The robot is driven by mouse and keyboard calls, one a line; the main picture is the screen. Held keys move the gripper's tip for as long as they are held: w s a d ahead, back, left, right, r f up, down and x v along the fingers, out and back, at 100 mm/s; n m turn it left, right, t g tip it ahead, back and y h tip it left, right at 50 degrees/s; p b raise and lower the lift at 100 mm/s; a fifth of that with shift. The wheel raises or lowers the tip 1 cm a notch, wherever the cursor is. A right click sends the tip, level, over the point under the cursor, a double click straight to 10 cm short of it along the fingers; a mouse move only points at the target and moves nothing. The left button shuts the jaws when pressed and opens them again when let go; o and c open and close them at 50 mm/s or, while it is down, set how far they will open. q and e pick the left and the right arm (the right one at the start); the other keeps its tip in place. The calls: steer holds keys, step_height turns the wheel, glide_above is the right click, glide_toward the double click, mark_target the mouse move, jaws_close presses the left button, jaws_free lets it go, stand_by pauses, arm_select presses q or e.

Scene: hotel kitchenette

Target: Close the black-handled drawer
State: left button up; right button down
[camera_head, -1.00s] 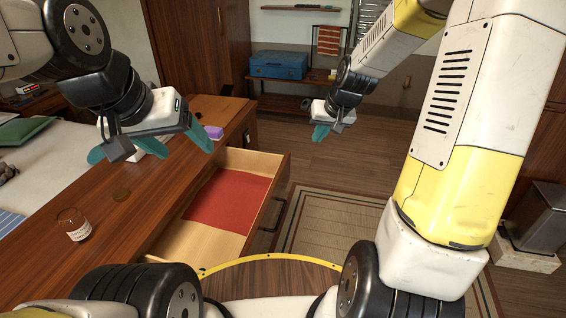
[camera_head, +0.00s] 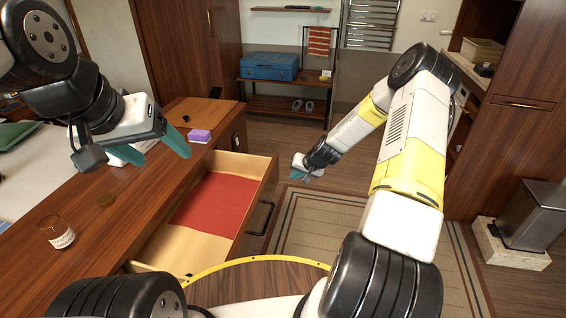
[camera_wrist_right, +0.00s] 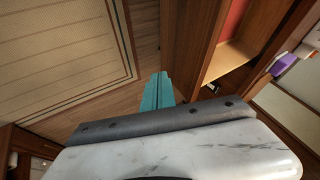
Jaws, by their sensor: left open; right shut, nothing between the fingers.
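The drawer (camera_head: 262,185) is pulled out of the wooden counter and has a black handle (camera_head: 259,218) on its front. A red liner (camera_head: 216,202) covers part of its pale wooden bottom. The drawer also shows in the right wrist view (camera_wrist_right: 229,62) at the upper right. My left gripper (camera_head: 143,157) is open and empty above the counter top, left of the drawer. My right gripper (camera_head: 300,172) is shut and empty, beyond and to the right of the drawer front, apart from it. Its teal fingers (camera_wrist_right: 157,90) are together in the right wrist view.
A blue case (camera_head: 270,66) sits on a shelf at the back. A metal bin (camera_head: 530,215) stands right. The rug (camera_head: 330,235) area is clear.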

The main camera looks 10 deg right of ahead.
steer(key=shift+w+a+f, duration=1.4)
steer(key=shift+a+f, duration=0.1)
steer(key=shift+f, duration=0.05)
steer(key=shift+w+a+f, duration=1.4)
steer(key=shift+a+f, duration=0.1)
steer(key=shift+f, duration=0.05)
steer(key=shift+a, duration=0.1)
